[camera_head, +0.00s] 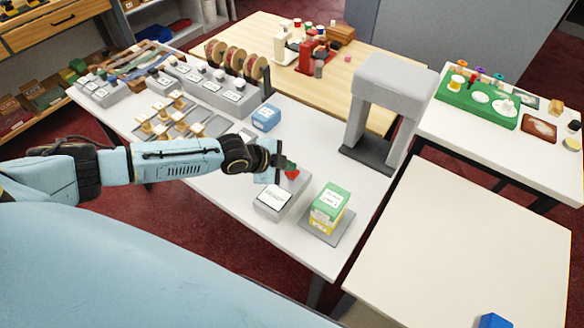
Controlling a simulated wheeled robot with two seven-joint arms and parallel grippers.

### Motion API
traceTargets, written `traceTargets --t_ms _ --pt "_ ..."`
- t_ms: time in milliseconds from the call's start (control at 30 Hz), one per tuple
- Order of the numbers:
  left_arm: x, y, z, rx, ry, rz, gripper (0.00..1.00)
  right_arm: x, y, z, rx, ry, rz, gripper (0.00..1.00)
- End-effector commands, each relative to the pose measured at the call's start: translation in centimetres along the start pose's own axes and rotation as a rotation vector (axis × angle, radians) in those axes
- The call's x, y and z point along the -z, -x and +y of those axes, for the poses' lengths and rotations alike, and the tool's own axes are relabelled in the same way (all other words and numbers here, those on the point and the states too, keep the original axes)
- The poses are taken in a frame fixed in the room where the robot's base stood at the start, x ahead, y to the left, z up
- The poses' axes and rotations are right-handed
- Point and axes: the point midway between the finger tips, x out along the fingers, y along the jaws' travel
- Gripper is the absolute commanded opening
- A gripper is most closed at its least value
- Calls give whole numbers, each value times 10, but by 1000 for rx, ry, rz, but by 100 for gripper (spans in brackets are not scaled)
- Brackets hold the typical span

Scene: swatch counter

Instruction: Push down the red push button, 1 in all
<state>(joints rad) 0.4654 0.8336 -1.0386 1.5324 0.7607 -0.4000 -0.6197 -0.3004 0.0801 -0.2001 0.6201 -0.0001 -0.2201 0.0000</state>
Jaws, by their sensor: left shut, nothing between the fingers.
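The red push button (292,174) shows as a small red patch on the far part of a grey box (266,209) with a white label, near the front of the white table. My left gripper (286,165) reaches in from the left. It is shut and empty, with its fingertips right at the button and partly hiding it. I cannot tell whether they touch it or how far down the button is. My right gripper is not in view.
A green and yellow box (328,207) stands on a grey plate just right of the button box. A blue box (265,117) lies behind the gripper. A grey arch-shaped stand (392,85) rises at the table's right. The white table (460,240) at right is mostly bare.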

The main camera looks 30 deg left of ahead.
Motion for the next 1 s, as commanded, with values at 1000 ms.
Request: traceTargets --t_ms 1000 --pt "17 24 -18 -1 0 -1 0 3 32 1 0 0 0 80"
